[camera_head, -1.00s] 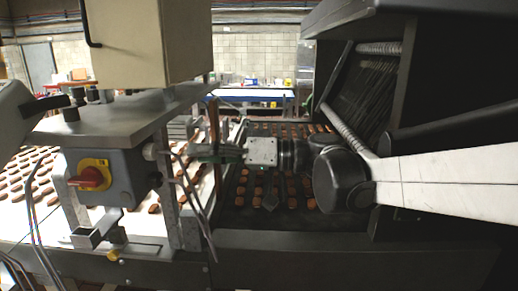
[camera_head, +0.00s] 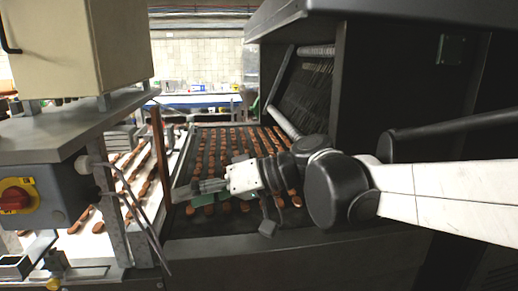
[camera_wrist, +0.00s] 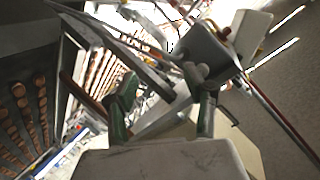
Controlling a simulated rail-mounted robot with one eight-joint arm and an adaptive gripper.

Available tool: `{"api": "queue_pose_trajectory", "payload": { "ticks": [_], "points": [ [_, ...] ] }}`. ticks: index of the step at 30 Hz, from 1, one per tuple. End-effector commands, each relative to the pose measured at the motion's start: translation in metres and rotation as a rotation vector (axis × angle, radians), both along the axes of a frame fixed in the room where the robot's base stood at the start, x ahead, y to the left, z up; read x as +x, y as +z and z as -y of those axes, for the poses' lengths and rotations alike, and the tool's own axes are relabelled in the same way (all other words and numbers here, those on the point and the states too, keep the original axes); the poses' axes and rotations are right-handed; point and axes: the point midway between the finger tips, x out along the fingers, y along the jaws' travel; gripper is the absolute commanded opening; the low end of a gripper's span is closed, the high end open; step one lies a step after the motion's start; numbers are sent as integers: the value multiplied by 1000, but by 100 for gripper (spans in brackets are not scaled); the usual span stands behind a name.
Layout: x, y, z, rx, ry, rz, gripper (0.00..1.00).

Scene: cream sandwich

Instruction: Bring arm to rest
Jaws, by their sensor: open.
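My gripper (camera_head: 192,190) is at the left end of my white and dark arm, low over the left part of the dark tray-like belt (camera_head: 222,221). It points left toward an upright brown strip at the belt's left edge. In the wrist view my gripper (camera_wrist: 160,100) shows green fingers spread apart, with nothing held between them. Rows of brown biscuits (camera_head: 240,140) lie on the dark belt, partly hidden by my arm.
A machine with a red knob (camera_head: 15,198), a beige box (camera_head: 75,45) and hanging cables stands at the left. A white belt (camera_head: 95,240) with biscuits runs beside it. A dark hooded machine (camera_head: 410,70) rises at the right. A blue-edged table (camera_head: 195,101) is behind.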

Motion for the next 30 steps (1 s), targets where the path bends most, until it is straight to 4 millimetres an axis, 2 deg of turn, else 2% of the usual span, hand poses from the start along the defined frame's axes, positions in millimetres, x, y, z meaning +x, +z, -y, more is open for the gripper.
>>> {"api": "queue_pose_trajectory", "payload": {
  "ticks": [3, 8, 12, 21, 25, 30],
  "points": [
    [-11, -33, 41, -147, -121, -32, 47],
    [-25, -76, 102, -334, -303, -65, 47],
    [-40, -110, 158, -481, -469, -78, 47],
    [-77, -168, 278, -742, -831, -54, 47],
    [-90, -181, 314, -813, -942, -28, 47],
    [-98, -188, 337, -856, -1014, -8, 47]
  ]
}}
